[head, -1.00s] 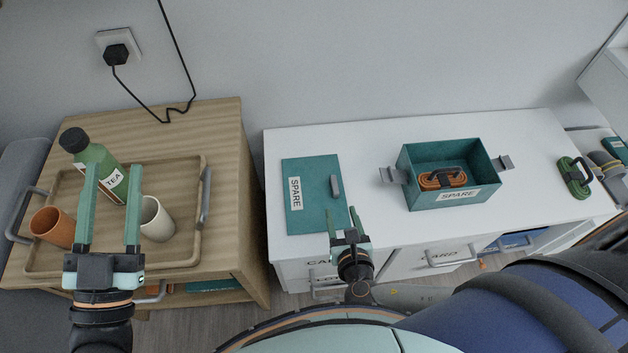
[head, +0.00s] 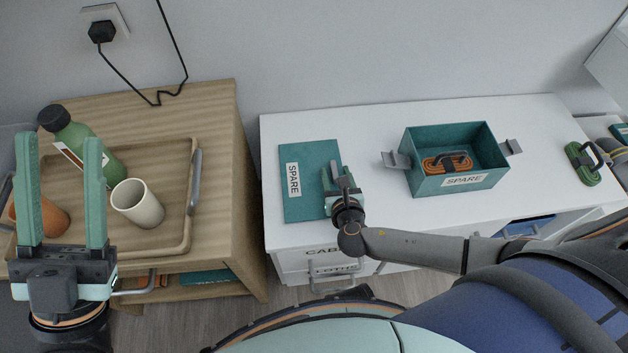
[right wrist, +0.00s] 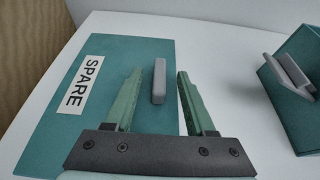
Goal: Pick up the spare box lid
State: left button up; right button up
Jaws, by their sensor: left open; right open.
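The spare box lid (head: 307,207) is a flat teal panel with a white SPARE label and a grey handle, lying on the white desk. In the right wrist view the lid (right wrist: 112,52) fills the left, and its grey handle (right wrist: 159,82) stands between the open fingers of my right gripper (right wrist: 158,88), apart from both. In the head view my right gripper (head: 337,180) is over the lid's right edge and partly hides the handle. My left gripper (head: 62,145) is open and empty above the wooden tray at the left.
The open teal SPARE box (head: 415,180) with grey side handles holds a coiled orange cord (head: 432,166). A green cord bundle (head: 582,166) lies at the far right. The wooden tray (head: 180,240) carries a white cup (head: 138,205), an orange cup (head: 45,217) and a green bottle (head: 101,160).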

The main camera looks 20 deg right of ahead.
jog(key=shift+w+d+f, duration=0.1)
jog(key=shift+w+f, duration=0.15)
jog(key=shift+w, duration=0.35)
grip_shut()
